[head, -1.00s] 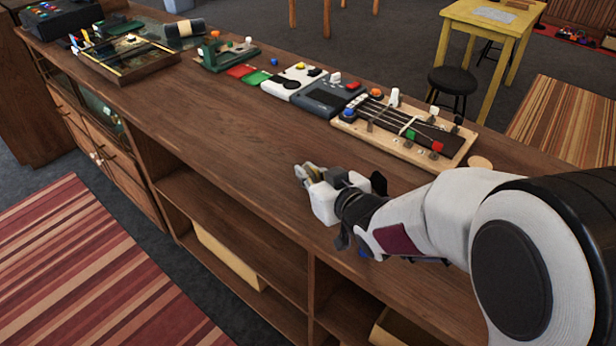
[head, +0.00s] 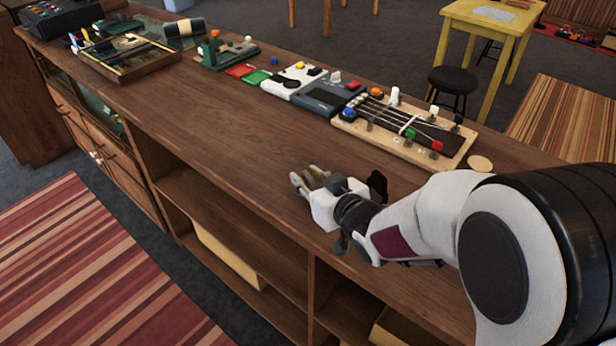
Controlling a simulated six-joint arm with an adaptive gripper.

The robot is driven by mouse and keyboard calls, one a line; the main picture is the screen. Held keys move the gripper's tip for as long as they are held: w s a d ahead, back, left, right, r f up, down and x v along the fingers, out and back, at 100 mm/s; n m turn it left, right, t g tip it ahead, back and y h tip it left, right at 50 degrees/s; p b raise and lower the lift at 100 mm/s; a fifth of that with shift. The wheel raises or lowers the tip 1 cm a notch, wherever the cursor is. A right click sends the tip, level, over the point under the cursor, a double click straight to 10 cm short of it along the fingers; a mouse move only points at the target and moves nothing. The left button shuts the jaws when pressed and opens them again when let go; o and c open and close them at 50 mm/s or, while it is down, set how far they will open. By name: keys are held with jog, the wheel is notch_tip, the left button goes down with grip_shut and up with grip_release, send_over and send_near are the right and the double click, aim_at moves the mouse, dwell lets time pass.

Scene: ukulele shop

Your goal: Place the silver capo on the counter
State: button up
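My gripper (head: 306,178) is above the bare middle of the wooden counter (head: 230,150), left of and nearer than the fretboard stand. Its fingers look apart, and I can make out nothing held between them. The stand (head: 395,135) is a pale wooden board with a dark strung fretboard and several small clamp-like pieces and coloured knobs on it. A small grey piece (head: 371,122) on its left part may be the silver capo, but it is too small to be sure. No silver capo shows clearly on the bare counter.
A grey device (head: 327,97), a white device (head: 292,80), red and green pads and a green tool (head: 222,54) line the far edge. A glass-topped case (head: 125,58) stands farther left. A round wooden disc (head: 480,163) lies right of the stand. The counter's near strip is clear.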

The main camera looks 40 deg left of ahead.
jog(key=shift+r, duration=0.2)
jog(key=v, duration=1.2)
jog(key=shift+f, duration=0.1)
dwell(0.5)
dwell(0.4)
